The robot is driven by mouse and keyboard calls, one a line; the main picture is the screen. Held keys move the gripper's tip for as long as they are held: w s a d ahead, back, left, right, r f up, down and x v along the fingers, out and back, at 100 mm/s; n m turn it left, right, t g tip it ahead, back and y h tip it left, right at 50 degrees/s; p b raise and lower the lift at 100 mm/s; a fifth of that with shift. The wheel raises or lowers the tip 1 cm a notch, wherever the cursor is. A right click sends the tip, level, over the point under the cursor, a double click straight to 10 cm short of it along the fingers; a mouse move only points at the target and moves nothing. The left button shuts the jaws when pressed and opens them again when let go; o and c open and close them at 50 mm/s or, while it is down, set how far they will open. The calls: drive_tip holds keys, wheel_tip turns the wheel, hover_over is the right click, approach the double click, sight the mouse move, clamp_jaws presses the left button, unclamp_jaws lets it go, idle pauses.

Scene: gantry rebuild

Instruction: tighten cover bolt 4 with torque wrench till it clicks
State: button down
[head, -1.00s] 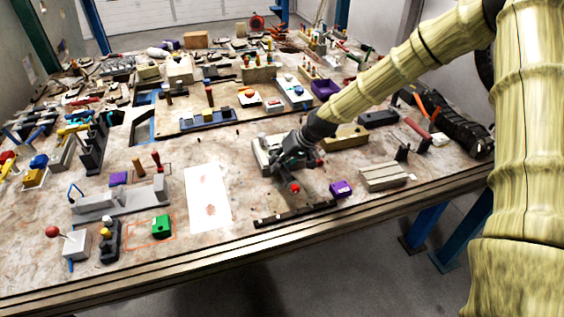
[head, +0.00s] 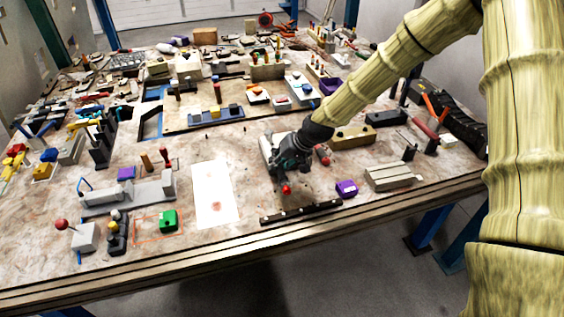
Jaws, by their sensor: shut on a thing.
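My dark gripper (head: 291,166) is low over the bench, right of the white sheet. It is shut on a tool, seemingly the torque wrench, mostly hidden by the gripper. A red end (head: 286,189) shows just below the fingers, on the near side, and a second red part (head: 323,150) shows to the right; I cannot tell if both belong to the wrench. A pale grey block (head: 268,150), perhaps the covered housing, sits behind and left of the gripper, partly hidden by it. Bolt 4 and the other cover bolts cannot be made out.
A dark bar (head: 300,213) lies near the front edge. A purple box (head: 347,188) and a ribbed grey block (head: 389,177) stand to the right. A brass-coloured block (head: 352,137) is close behind the wrist.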

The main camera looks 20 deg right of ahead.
drive_tip(key=shift+a, duration=0.4)
drive_tip(key=shift+w+a+m+t+h, duration=0.15)
drive_tip(key=shift+a+m+t+h, duration=0.25)
drive_tip(key=shift+a+m, duration=0.45)
drive_tip(key=shift+w+a+m+p, duration=0.25)
drive_tip(key=shift+a+m, duration=0.3)
drive_tip(key=shift+a, duration=0.3)
drive_tip(key=shift+w+a+r+m+t+h, duration=0.15)
drive_tip(key=shift+a+m+t+h, duration=0.15)
drive_tip(key=shift+a+m+h, duration=0.15)
drive_tip(key=shift+w+a+m+h+p, duration=0.3)
drive_tip(key=shift+a+m, duration=0.1)
drive_tip(key=shift+a, duration=0.15)
drive_tip(key=shift+w+a+m+h+p, duration=0.2)
drive_tip(key=shift+a+m+p, duration=0.15)
drive_tip(key=shift+a, duration=0.2)
drive_tip(key=shift+a, duration=0.1)
